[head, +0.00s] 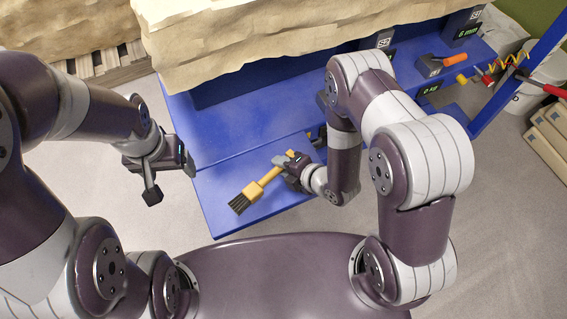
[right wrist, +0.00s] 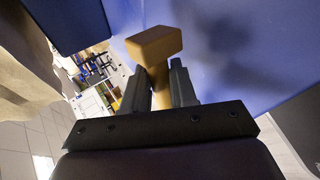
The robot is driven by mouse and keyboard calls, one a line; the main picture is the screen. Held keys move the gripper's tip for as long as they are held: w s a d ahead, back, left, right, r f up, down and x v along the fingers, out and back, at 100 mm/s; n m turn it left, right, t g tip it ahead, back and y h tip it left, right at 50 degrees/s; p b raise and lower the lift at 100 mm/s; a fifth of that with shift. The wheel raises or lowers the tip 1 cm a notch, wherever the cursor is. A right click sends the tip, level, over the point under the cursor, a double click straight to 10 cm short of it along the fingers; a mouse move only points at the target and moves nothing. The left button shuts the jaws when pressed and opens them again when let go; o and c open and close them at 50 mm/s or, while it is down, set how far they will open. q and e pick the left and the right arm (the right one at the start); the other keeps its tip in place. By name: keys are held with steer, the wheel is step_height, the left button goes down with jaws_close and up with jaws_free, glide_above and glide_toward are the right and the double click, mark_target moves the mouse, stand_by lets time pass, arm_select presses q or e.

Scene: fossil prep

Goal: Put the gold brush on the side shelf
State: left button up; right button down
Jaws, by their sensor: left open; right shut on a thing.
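The gold brush (head: 262,183), with dark bristles at its lower left end, is held at its handle by my right gripper (head: 285,168). It is tilted over the front part of the blue bench (head: 222,200); I cannot tell whether it touches the surface. In the right wrist view, the handle's blocky end (right wrist: 154,44) sticks out between the two fingers (right wrist: 160,85). My left gripper (head: 170,180) is open and empty, left of the bench's edge. I cannot tell for certain which blue surface is the side shelf.
Large tan rock blocks (head: 240,30) stand at the back. An orange-handled tool (head: 456,60) and dark boxes with displays (head: 466,26) are at the back right. A white bucket (head: 540,75) and cartons (head: 548,135) stand at the far right. The bench's left front is clear.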

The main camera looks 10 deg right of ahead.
steer(key=shift+f, duration=0.65)
arm_select(q)
steer(key=shift+f, duration=0.55)
arm_select(e)
steer(key=shift+r, duration=0.1)
steer(key=c, duration=0.8)
jaws_free()
arm_select(q)
steer(key=shift+r, duration=0.15)
arm_select(e)
steer(key=shift+r, duration=0.1)
steer(key=p+v, duration=0.4)
steer(key=v, duration=0.2)
steer(key=shift+d+r, duration=0.15)
steer(key=shift+r, duration=0.05)
steer(key=shift+s+d, duration=0.2)
steer(key=shift+s, duration=0.1)
arm_select(q)
step_height(320, 180, up, 4)
